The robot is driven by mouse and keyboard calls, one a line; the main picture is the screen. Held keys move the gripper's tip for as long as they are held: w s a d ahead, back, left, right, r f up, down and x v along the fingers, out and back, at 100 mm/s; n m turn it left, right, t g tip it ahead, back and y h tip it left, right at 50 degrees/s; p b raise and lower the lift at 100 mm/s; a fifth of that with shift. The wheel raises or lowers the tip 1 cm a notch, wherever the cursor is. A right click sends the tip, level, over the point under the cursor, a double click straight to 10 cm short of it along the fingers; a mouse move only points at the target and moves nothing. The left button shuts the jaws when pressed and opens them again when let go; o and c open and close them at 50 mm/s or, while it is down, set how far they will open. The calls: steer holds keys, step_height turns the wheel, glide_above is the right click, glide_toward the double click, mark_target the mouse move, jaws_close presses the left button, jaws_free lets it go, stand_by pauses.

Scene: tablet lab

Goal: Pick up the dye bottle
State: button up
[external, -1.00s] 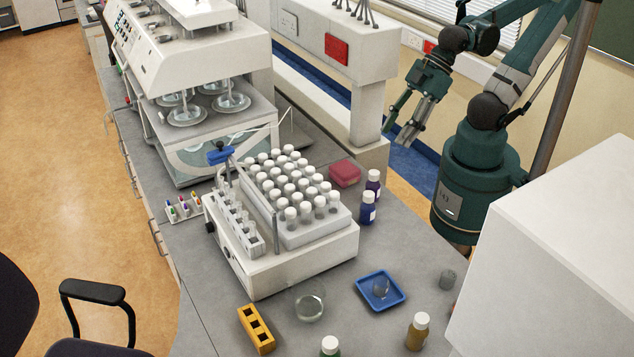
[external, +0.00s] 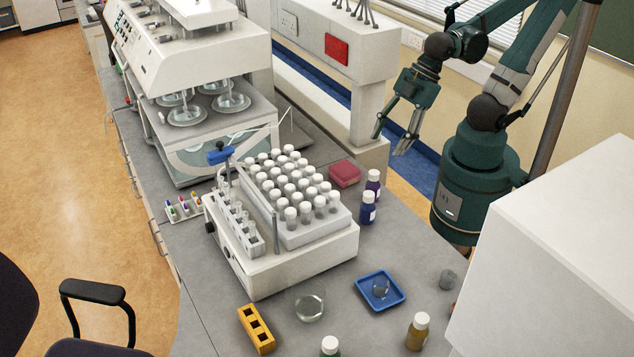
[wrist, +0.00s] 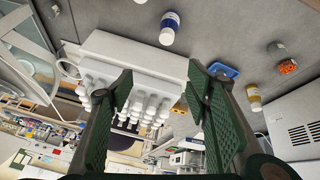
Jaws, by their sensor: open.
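Several small bottles with white caps stand on the grey bench; I cannot tell which one the task means. A blue bottle (external: 367,213) and a dark purple bottle (external: 373,188) stand upright close together, right of the tube rack. An amber bottle (external: 417,335) and a green one (external: 330,348) stand near the front. My gripper (external: 390,143) is open and empty, in the air behind the bench and above the blue and purple bottles. In the wrist view its two fingers (wrist: 159,72) are spread, with a blue-labelled bottle (wrist: 170,21) beyond them at the top and the amber bottle (wrist: 253,98) at right.
A white machine with capped vials (external: 300,262) stands left of the blue bottle. A blue tray (external: 362,282), glass beaker (external: 310,304), yellow rack (external: 257,331) and white housing (external: 560,250) are nearer the front.

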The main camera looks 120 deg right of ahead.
steer(key=d+f+n+g, duration=0.3)
steer(key=d+f+n, duration=0.1)
steer(key=f+n, duration=0.25)
steer(key=n+g+b, duration=0.1)
steer(key=n+g, duration=0.1)
steer(key=n, duration=0.4)
glide_above(373, 188)
steer(key=d, duration=0.2)
steer(key=f, duration=0.9)
steer(key=shift+s+a, duration=0.25)
steer(key=shift+s+d+f+n+g+b, duration=0.15)
steer(key=shift+s+f+n+g, duration=0.05)
steer(key=shift+f+n, duration=0.2)
steer(key=shift+s+d+f+n+g+b, duration=0.15)
steer(key=shift+f+n+g, duration=0.1)
steer(key=shift+f, duration=0.15)
steer(key=shift+f, duration=1.25)
steer(key=shift+f, duration=0.15)
steer(key=shift+s+a+f+b, duration=0.15)
steer(key=shift+f+b, duration=0.5)
steer(key=shift+f, duration=1.8)
steer(key=shift+c, duration=0.2)
